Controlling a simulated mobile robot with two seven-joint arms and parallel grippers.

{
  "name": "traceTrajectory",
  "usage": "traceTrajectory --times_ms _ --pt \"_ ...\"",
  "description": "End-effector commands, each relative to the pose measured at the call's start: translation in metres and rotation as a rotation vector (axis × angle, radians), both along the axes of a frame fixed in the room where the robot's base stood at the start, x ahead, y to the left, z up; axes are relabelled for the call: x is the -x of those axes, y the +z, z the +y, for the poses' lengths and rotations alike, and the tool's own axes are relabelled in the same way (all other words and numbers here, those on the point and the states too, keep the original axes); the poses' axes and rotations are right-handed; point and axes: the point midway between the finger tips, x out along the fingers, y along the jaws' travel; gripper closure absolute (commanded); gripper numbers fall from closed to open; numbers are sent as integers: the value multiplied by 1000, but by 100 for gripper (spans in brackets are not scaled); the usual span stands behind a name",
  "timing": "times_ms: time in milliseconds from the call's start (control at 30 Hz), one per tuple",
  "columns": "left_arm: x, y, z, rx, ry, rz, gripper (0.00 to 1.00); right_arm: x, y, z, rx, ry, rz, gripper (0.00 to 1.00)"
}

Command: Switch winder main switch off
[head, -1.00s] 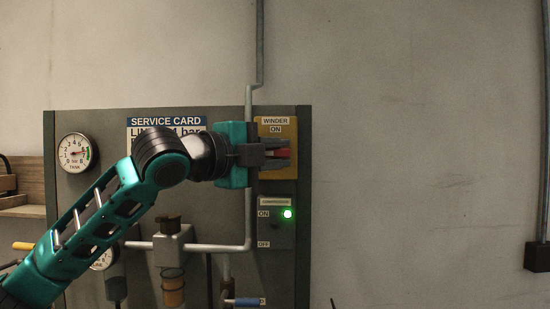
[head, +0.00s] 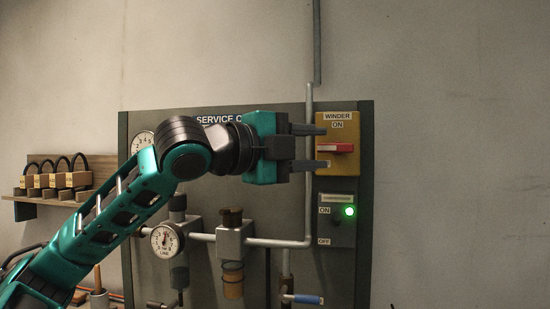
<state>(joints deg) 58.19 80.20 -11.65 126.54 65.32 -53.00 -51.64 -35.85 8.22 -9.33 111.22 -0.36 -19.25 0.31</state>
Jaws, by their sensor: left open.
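The winder main switch (head: 335,148) is a red handle on a yellow plate (head: 345,123) marked WINDER, with ON above the handle. The handle lies level, with its pale end to the right. Any mark at the left of the plate is hidden by the fingers. My left gripper (head: 324,147) reaches in from the left, open and empty. Its two dark fingers point right, one above and one below the handle's height, with the tips over the plate's left part. I cannot tell whether they touch the plate. My right gripper is not in view.
Below the plate is a compressor switch box (head: 337,224) with ON, OFF and a lit green lamp (head: 349,211). A grey pipe (head: 308,200) runs down just left of the plate. A gauge (head: 166,239) and a filter bowl (head: 233,280) sit lower left. The wall at right is bare.

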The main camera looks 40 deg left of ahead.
Motion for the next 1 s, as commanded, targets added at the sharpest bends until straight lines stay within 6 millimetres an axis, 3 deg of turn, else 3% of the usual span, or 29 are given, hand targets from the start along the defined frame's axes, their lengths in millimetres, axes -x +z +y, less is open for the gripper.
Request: traceTrajectory --times_ms 200,333,600,1000 --pt "33 -7 10 -3 6 -2 57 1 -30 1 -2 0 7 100" --pt "50 -6 13 -1 5 -2 57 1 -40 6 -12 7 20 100" --pt "68 -2 16 0 1 0 57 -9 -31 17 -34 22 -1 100" --pt "69 -1 16 1 0 0 57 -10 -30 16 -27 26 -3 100"
